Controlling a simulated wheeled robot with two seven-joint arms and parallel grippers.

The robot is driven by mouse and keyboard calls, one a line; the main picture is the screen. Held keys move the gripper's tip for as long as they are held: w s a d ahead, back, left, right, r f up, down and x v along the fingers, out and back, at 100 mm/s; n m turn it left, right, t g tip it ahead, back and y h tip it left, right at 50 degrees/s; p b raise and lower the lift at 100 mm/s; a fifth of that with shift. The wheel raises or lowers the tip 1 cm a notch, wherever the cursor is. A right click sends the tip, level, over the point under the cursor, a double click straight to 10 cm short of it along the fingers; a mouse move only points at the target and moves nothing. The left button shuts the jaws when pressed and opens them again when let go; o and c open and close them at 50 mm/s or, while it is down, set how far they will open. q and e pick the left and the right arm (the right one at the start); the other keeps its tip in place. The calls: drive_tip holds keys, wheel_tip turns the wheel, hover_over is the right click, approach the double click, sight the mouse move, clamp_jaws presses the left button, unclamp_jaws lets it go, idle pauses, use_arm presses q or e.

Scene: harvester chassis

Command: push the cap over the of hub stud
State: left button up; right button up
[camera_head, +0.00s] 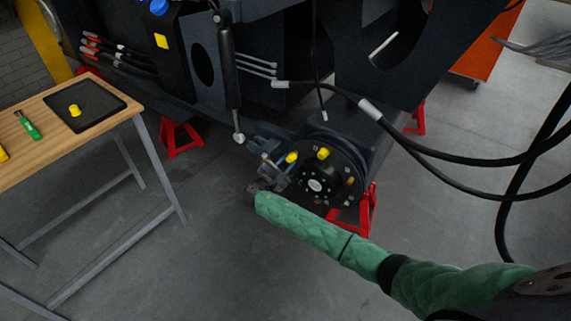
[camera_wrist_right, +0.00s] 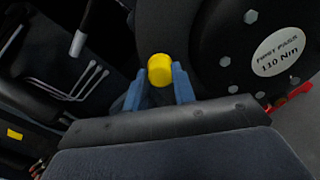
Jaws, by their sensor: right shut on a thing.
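The dark round hub (camera_head: 338,190) carries a pale round label and light studs around its face. One yellow cap (camera_head: 323,153) sits at the hub's upper edge. My right gripper (camera_head: 283,164) is at the hub's left side, shut on another yellow cap (camera_head: 291,157). In the right wrist view, this held cap (camera_wrist_right: 160,70) sticks out between the blue fingertips of the gripper (camera_wrist_right: 158,80), beside the hub (camera_wrist_right: 225,75). Whether it touches a stud is hidden. My left gripper is not in view.
A wooden table (camera_head: 50,102) at the left bears a black tray (camera_head: 105,103) with a yellow cap (camera_head: 75,110) and a green-handled tool (camera_head: 28,126). Red stands (camera_head: 180,138) are under the chassis. Black hoses (camera_head: 440,156) hang right of the hub. The floor in front is clear.

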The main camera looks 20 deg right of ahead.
drive_tip(key=shift+x, duration=1)
drive_tip(key=o, duration=0.9)
drive_tip(key=shift+c, duration=0.2)
drive_tip(key=shift+a, duration=0.1)
drive_tip(key=shift+p+v, duration=0.8)
drive_tip(key=shift+v, duration=0.45)
drive_tip(key=shift+p+v, duration=0.5)
drive_tip(key=shift+v, duration=0.65)
drive_tip(key=shift+s, duration=0.1)
